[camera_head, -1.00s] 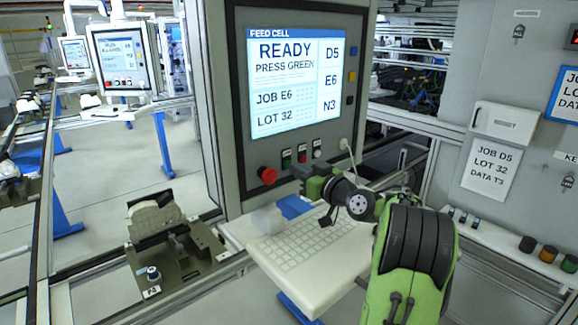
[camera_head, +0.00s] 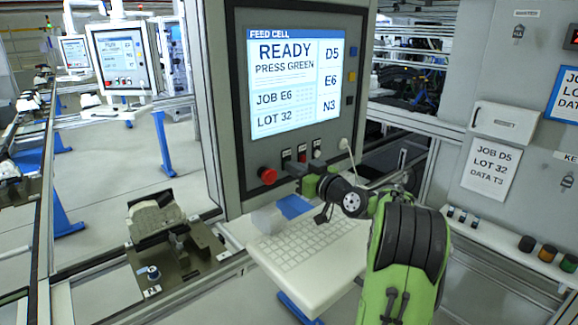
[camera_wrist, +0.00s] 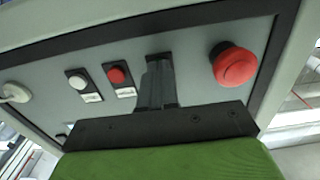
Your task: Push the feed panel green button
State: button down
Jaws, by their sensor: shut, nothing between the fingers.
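The feed panel (camera_head: 240,190) shows a lit screen (camera_head: 290,85) reading READY, PRESS GREEN. Below it is a row of small buttons. My gripper (camera_head: 290,168) is shut and empty, its fingertips at the left place of this row. In the wrist view, the shut fingers (camera_wrist: 157,78) point at the panel between the small red button (camera_wrist: 117,76) and the big red mushroom button (camera_wrist: 234,65). The green button is hidden behind the fingertips. Only the top of a dark plate shows there. I cannot tell whether the fingers touch the button.
The big red mushroom button (camera_head: 267,176) sticks out just left of my fingers. A small red button (camera_head: 302,155) and a white button (camera_head: 317,151) sit to their right. A keyboard (camera_head: 305,250) lies below. A fixture (camera_head: 165,225) stands at lower left.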

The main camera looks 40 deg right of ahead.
jog(key=shift+w, duration=0.1)
jog(key=s+b, duration=0.3)
jog(key=s, duration=0.2)
jog(key=shift+b, duration=0.35)
